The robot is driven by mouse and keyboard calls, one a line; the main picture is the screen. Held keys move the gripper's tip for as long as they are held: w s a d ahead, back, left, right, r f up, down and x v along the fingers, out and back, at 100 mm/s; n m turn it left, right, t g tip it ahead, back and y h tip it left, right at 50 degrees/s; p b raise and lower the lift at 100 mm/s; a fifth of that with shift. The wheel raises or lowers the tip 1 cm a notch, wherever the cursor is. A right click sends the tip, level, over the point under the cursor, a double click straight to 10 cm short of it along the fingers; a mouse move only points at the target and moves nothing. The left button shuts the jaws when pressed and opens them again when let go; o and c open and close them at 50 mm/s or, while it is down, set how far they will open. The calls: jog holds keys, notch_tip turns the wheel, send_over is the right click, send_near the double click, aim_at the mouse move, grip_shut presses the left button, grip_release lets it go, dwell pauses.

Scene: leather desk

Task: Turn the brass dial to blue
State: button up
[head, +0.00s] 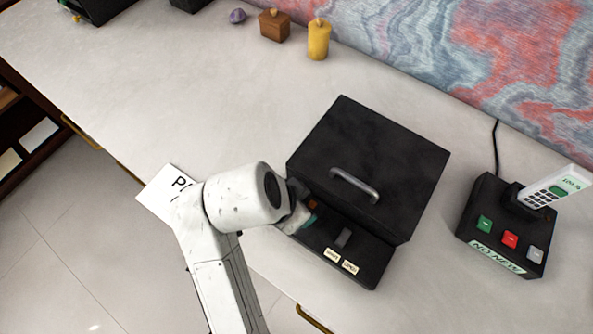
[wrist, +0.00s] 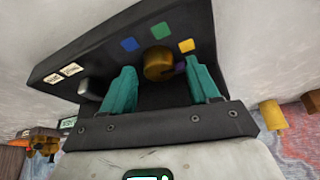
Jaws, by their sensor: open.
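The brass dial (wrist: 158,63) sits on the sloping front panel of a black box (wrist: 95,52). Around it are a blue square (wrist: 129,44), a green square (wrist: 160,30), a yellow square (wrist: 187,45) and a partly hidden purple patch (wrist: 181,67). I cannot tell which colour the dial points to. My gripper (wrist: 161,68) is open, its teal fingers on either side of the dial in the picture; contact is not clear. In the head view the black box (head: 375,160) has a handled lid, and my gripper (head: 304,218) is at the panel's left end, hiding most of the dial.
The panel also has a grey switch (head: 343,238) and two cream labels (head: 341,260). A black phone stand (head: 487,250) with coloured buttons is at the right. A yellow canister (head: 318,40) and a wooden box (head: 274,26) stand at the back. The desk left of the box is largely clear.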

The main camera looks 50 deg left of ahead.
jog(key=c, duration=1)
jog(key=shift+c, duration=0.2)
